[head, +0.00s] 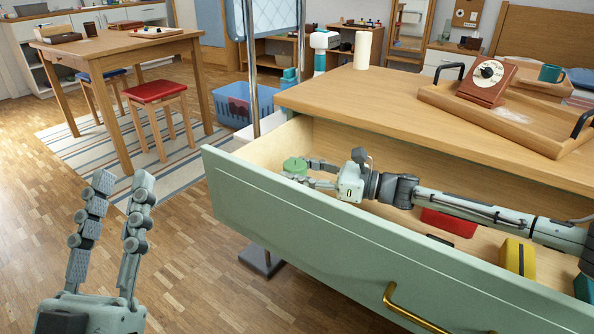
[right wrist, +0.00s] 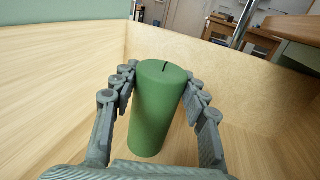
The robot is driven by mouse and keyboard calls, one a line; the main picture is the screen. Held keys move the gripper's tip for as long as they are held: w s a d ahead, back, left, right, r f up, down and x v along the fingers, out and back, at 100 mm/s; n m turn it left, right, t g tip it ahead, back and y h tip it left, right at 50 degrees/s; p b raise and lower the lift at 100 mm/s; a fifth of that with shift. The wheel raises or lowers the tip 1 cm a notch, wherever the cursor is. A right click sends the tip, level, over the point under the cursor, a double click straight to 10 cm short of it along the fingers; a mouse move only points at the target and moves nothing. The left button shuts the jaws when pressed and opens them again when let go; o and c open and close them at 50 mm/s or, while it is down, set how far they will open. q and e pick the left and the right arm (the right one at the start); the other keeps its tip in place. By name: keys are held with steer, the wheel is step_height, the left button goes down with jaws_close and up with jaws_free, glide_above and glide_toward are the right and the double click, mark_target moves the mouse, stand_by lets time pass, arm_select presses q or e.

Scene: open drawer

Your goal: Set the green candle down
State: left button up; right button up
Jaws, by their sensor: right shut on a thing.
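The green candle (right wrist: 155,115) is a plain cylinder with a dark wick on top. In the right wrist view it stands upright between the fingers of my right gripper (right wrist: 160,85), which is shut on it. In the head view only the candle's top (head: 294,164) shows, inside the open drawer near its left end. My right gripper (head: 312,172) reaches it from the right. Whether the candle's base touches the drawer floor I cannot tell. My left gripper (head: 117,195) is open and empty, over the wooden floor left of the drawer.
The pale green drawer front (head: 330,240) stands close to my right arm. A red item (head: 448,222) and a yellow item (head: 516,257) lie further right in the drawer.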

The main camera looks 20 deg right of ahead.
steer(key=o, duration=1.4)
steer(key=shift+c, duration=0.2)
steer(key=shift+r, duration=0.1)
steer(key=v, duration=1.2)
